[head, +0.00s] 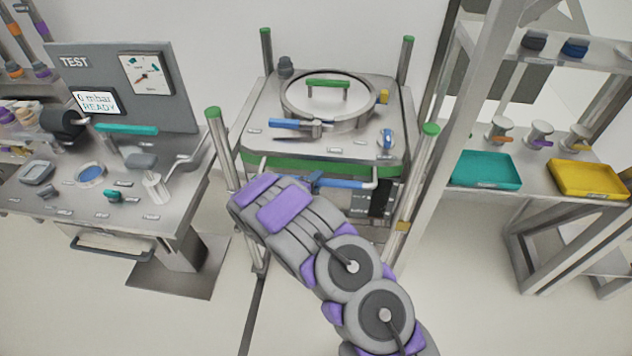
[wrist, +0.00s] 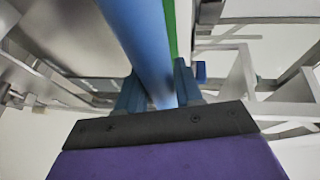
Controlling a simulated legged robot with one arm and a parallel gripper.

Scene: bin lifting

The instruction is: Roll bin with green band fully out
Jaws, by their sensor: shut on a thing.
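The bin with the green band (head: 330,160) stands in the middle of the head view, inside a frame of upright posts with green caps. Its steel top carries a round lid with a green handle (head: 328,83) and a blue-handled latch. A blue-gripped bar handle (head: 340,183) runs across its front, just below the green band. In the wrist view the blue bar (wrist: 148,45) passes between the blue fingers of my gripper (wrist: 155,95), which is shut on it.
A test bench (head: 100,195) with a grey panel stands close on the left. A shelf rack (head: 540,180) with a teal tray (head: 485,170) and a yellow tray (head: 588,179) stands on the right. Posts (head: 222,145) flank the bin. Open floor (head: 215,320) shows in front.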

